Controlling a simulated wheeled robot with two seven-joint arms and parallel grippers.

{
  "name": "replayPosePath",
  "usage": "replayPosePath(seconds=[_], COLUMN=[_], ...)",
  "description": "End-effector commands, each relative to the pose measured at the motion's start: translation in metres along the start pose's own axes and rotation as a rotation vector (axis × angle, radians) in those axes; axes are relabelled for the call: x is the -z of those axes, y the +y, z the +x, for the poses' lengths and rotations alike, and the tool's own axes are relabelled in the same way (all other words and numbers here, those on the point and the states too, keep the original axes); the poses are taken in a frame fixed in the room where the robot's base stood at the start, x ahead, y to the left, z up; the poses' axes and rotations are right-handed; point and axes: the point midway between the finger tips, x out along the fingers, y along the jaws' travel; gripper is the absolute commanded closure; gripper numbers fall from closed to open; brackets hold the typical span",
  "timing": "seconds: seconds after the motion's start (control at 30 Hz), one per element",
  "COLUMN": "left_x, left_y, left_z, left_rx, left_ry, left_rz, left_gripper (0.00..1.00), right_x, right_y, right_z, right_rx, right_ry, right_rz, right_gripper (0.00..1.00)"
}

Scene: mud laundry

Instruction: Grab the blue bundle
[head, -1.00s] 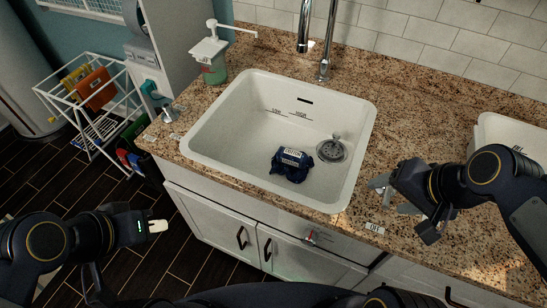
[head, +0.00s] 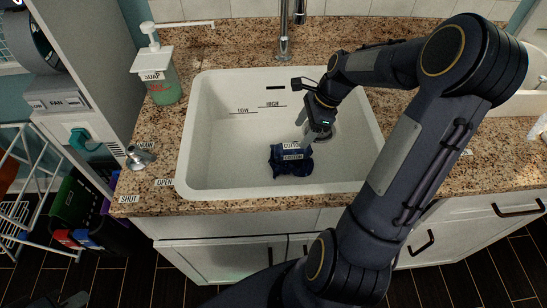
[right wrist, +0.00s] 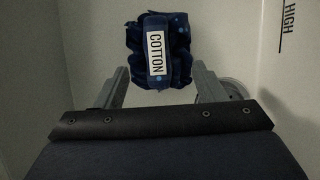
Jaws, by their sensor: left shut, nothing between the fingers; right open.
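The blue bundle (head: 291,162) lies on the floor of the white sink (head: 225,150). It is dark blue cloth with white labels, and COTTON is readable on it in the right wrist view (right wrist: 157,40). My right gripper (head: 307,143) reaches down into the sink, just above and to the right of the bundle. In the right wrist view the open fingers (right wrist: 160,82) stand either side of the bundle's near end, with nothing held. Only a dark part of my left gripper (head: 68,299) shows at the bottom left edge, shut and far from the sink.
A soap dispenser (head: 161,80) stands left of the sink, and a metal lever (head: 138,157) sits by SHUT and OPEN labels. The faucet (head: 284,30) rises behind the sink. The sink walls surround the bundle, with bare floor to its left.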

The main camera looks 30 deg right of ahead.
Motion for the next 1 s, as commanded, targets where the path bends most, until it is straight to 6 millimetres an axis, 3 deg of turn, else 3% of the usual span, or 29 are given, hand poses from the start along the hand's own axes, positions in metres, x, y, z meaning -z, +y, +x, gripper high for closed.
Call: replayPosePath(seconds=[0.6,0.9,1.0], left_x=[-0.001,-0.001,-0.001], left_y=[-0.001,-0.001,-0.001], left_z=[0.002,0.002,0.002], left_rx=[0.0,0.0,0.0], left_ry=[0.0,0.0,0.0], left_rz=[0.0,0.0,0.0], left_gripper=[1.0,1.0,1.0], right_x=[0.002,0.002,0.002], right_y=[0.005,0.004,0.004], right_z=[0.074,0.079,0.079], right_rx=[-0.005,-0.002,-0.002], right_ry=[-0.002,-0.001,-0.001], right_rz=[0.009,0.008,0.008], right_gripper=[0.36,0.36,0.48])
